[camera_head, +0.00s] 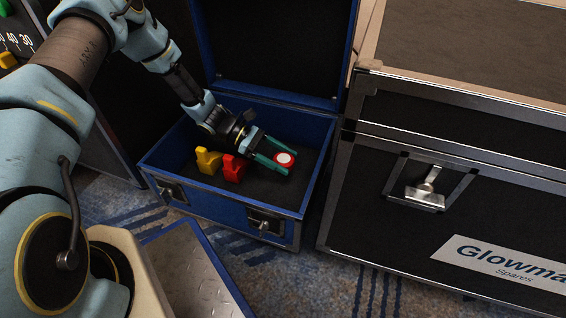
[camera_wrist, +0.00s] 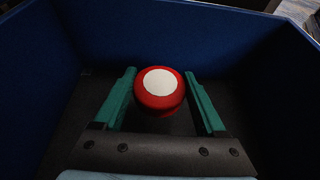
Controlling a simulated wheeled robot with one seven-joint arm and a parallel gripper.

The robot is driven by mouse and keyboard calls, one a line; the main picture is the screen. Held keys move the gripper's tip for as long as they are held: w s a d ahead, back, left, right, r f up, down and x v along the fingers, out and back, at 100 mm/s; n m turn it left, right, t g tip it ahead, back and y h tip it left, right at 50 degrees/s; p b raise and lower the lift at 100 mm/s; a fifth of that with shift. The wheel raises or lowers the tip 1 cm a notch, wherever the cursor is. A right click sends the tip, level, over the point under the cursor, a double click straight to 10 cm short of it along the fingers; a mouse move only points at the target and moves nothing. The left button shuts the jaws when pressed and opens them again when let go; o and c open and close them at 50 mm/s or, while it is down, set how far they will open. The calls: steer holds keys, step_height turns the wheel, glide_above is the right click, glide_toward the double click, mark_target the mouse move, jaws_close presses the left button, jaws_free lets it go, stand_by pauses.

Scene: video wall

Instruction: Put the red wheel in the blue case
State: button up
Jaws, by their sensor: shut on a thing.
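The red wheel (camera_head: 287,158) has a white round face and is inside the open blue case (camera_head: 222,213). My gripper (camera_head: 282,161) reaches down into the case with its green fingers on either side of the wheel, shut on it. In the wrist view the wheel (camera_wrist: 160,88) sits between the fingertips, with the case's blue walls (camera_wrist: 170,35) around it. Whether the wheel touches the case's floor is hard to tell.
A yellow piece (camera_head: 208,161) and a red piece (camera_head: 233,169) stand in the case left of my gripper. The case's lid (camera_head: 283,45) is raised at the back. A large black case (camera_head: 380,215) stands close on the right. Patterned carpet (camera_head: 345,275) shows in front.

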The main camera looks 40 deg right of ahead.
steer(key=shift+r, duration=0.1)
steer(key=shift+f, duration=0.4)
steer(key=shift+f, duration=0.2)
steer(key=o, duration=1.4)
steer(key=shift+r, duration=0.5)
steer(key=shift+p+v, duration=1.6)
steer(key=shift+v, duration=2.15)
